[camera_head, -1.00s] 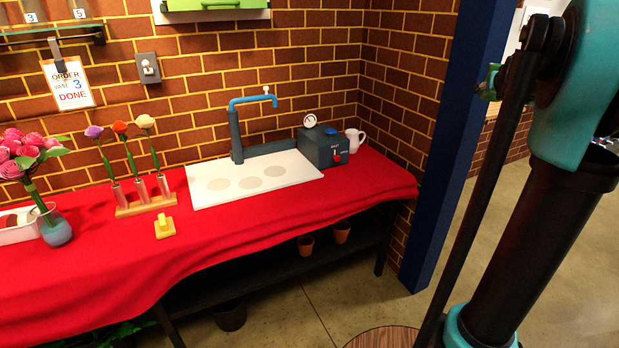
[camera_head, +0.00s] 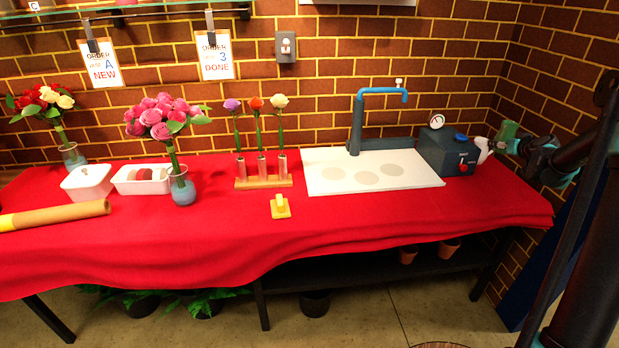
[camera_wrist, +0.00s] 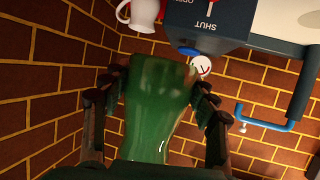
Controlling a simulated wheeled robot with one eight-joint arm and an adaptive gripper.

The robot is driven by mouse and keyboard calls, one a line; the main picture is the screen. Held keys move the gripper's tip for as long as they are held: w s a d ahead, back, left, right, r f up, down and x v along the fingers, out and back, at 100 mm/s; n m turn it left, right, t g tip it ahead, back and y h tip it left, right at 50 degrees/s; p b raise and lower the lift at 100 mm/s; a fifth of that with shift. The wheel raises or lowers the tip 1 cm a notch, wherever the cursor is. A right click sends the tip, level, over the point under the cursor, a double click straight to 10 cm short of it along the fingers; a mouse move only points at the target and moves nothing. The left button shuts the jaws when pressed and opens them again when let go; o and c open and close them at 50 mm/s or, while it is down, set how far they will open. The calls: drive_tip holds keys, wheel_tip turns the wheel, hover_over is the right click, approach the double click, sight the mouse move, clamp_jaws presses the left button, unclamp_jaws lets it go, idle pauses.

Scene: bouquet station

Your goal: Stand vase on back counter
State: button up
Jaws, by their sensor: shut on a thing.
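My gripper (camera_wrist: 155,92) is shut on a green translucent vase (camera_wrist: 160,112), its fingers on either side. In the head view the green vase (camera_head: 507,131) is small and held in the air near the right end of the red-draped counter (camera_head: 370,214), close to the brick wall and the white jug. The wrist view is turned over, with the lettering upside down. I cannot tell the vase's exact tilt or whether anything is in it.
A dark box (camera_head: 449,152) with a gauge and a white jug (camera_head: 484,149) stand at the counter's right end beside the white sink board (camera_head: 372,171). Vases of pink roses (camera_head: 182,189) and red flowers (camera_head: 73,157) stand left. The front middle is largely clear.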

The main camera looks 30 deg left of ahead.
sight(479, 194)
drive_tip(key=shift+w+a, duration=0.15)
drive_tip(key=shift+a, duration=0.55)
drive_tip(key=shift+f, duration=0.15)
wheel_tip(479, 194, down, 20)
drive_tip(key=shift+r, duration=0.1)
drive_tip(key=o, duration=1.7)
